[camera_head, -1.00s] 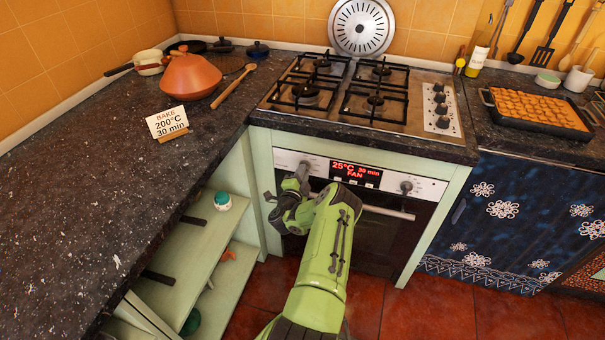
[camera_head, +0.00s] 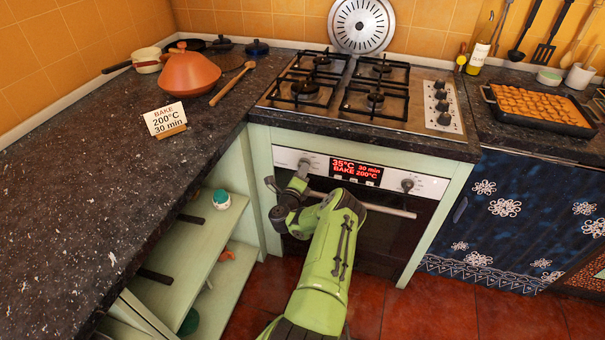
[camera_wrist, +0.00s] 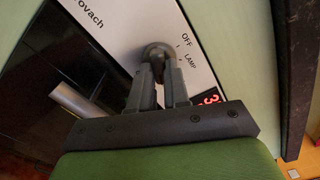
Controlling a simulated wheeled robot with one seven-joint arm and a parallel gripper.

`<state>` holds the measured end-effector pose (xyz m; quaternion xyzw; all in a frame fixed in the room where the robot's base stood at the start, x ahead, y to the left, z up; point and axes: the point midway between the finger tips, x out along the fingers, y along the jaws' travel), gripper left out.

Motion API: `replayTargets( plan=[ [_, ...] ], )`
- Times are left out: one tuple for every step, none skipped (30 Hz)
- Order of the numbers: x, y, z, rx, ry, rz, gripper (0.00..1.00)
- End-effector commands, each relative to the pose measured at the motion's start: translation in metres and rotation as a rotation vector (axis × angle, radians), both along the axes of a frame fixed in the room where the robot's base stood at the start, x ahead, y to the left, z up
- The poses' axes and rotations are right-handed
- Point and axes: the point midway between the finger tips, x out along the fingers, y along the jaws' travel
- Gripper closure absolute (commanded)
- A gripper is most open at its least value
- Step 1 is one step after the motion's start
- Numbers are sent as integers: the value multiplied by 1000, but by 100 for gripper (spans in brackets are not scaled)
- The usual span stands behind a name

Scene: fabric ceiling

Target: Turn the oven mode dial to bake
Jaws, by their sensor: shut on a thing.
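The oven (camera_head: 382,235) has a white control panel under the hob. Its red display (camera_head: 355,172) reads 35°C, 30 min, BAKE 200°C. My gripper (camera_head: 300,178) reaches the left end of the panel, at the left dial (camera_head: 304,163). In the wrist view, my gripper (camera_wrist: 160,78) is shut on the round grey dial (camera_wrist: 157,53), with one finger on each side. OFF and LAMP labels show beside the dial, and part of the red display shows at the right. The fingers hide part of the dial. A second dial (camera_head: 407,185) sits right of the display.
A card (camera_head: 166,119) on the left counter reads BAKE 200°C 30 min. The oven door handle (camera_head: 390,211) runs just below the panel. An open shelf (camera_head: 195,250) stands left of my arm. A tray of food (camera_head: 540,108) is on the right counter.

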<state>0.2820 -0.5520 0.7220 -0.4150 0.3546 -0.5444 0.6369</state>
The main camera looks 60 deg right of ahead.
Motion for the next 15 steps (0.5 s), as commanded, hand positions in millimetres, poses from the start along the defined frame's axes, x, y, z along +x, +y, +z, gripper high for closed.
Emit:
replayTargets(
  plan=[
    [1,1,-3,7,-18,3,100],
    [1,1,-3,9,-30,3,100],
    [1,1,-3,11,-46,3,100],
    [1,1,-3,13,-57,3,100],
    [1,1,-3,15,-66,3,100],
    [1,1,-3,16,-74,3,100],
    [1,1,-3,17,-80,3,100],
    [1,1,-3,18,-86,3,100],
    [1,1,-3,19,-92,3,100],
    [1,1,-2,19,-96,3,100],
    [1,1,-2,20,-99,3,100],
    [1,1,-2,20,-103,3,100],
    [1,1,-2,21,-105,3,100],
    [1,1,-2,21,-106,3,100],
    [1,1,-2,21,-107,3,100]
  ],
)
